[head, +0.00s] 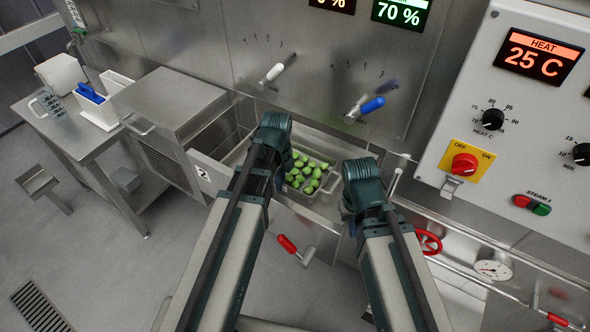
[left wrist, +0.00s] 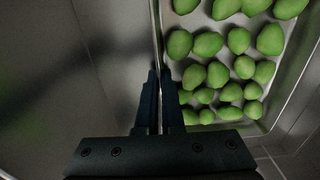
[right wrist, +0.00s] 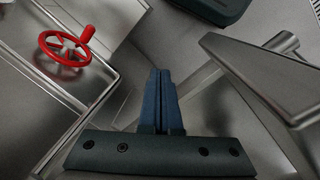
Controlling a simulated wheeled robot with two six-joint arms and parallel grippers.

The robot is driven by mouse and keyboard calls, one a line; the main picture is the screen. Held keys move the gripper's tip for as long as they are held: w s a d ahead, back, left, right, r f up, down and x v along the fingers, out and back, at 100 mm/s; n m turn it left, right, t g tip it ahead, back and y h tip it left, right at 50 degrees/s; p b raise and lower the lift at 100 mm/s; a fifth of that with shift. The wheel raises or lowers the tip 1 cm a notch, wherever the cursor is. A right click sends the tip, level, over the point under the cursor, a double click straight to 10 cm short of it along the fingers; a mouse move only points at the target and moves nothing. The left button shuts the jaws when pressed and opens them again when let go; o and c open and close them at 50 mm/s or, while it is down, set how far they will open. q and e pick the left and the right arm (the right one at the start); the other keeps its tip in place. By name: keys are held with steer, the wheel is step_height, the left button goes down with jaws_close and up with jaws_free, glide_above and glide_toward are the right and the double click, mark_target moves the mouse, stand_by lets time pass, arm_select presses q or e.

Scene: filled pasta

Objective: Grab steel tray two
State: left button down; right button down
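A steel tray (head: 296,197) full of green pasta pieces (head: 309,177) sits in an open bay between my two arms, beside a panel marked 2 (head: 203,174). In the left wrist view, the tray's side rim (left wrist: 157,45) runs down between the fingertips of my left gripper (left wrist: 160,78), which are nearly together and look closed on it. In the head view, my left gripper (head: 281,150) is at the tray's left side. My right gripper (head: 352,196) is right of the tray. In the right wrist view its fingers (right wrist: 162,75) are together with nothing visible between them.
A red valve wheel (right wrist: 66,48) is near my right gripper. A red-handled lever (head: 288,244) is in front of the bay. White (head: 274,72) and blue (head: 371,105) handles stick out above.

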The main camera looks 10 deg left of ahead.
arm_select(q)
steer(key=shift+r, duration=0.15)
stand_by(0.7)
step_height(320, 180, up, 10)
steer(key=p, duration=1)
